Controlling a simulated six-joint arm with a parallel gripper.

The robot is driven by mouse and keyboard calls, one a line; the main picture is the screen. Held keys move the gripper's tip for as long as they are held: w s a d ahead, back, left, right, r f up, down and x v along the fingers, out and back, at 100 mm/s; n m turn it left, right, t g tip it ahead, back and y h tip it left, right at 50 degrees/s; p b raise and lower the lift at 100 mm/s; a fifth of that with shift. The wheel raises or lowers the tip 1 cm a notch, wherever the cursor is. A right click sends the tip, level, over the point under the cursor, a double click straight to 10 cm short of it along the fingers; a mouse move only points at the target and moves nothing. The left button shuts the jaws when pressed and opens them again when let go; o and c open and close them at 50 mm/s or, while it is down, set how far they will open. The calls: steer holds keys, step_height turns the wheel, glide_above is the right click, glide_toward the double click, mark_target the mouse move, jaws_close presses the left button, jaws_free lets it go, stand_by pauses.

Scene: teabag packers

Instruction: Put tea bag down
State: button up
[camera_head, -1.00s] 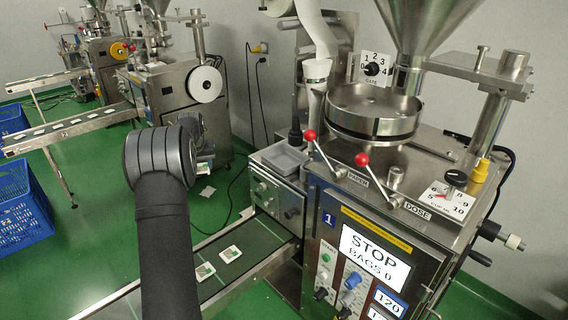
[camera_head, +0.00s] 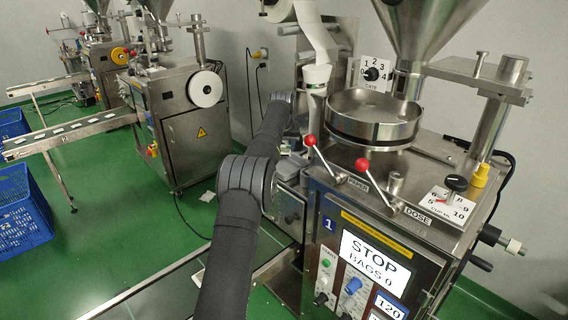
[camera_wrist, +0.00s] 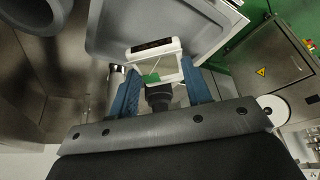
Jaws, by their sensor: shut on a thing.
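In the wrist view my gripper (camera_wrist: 160,82) is shut on a tea bag (camera_wrist: 168,68), a white packet with a green patch and a dark strip at its far edge. The tea bag is between the two blue fingers. A grey tray (camera_wrist: 100,42) with a raised rim lies just beyond the tea bag in the wrist view; I cannot tell whether they touch. In the head view my arm reaches to the machine's left side, hiding most of the tray (camera_head: 292,166). The gripper and held bag are not clear there.
The packing machine (camera_head: 375,225) has red-knobbed levers (camera_head: 310,140) and a round pan (camera_head: 373,118) right of my arm. A conveyor (camera_head: 275,268) runs below, partly hidden by my arm. Other machines (camera_head: 185,115) and blue crates (camera_head: 22,208) stand at left over open green floor.

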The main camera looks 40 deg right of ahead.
mark_target(284, 166)
steer(key=shift+f, duration=3.2)
steer(key=shift+f, duration=0.1)
steer(key=o, duration=0.9)
steer(key=shift+o, duration=0.2)
steer(key=shift+a+r, duration=0.1)
steer(key=shift+r, duration=0.35)
steer(key=v, duration=1.1)
steer(key=shift+s, duration=0.1)
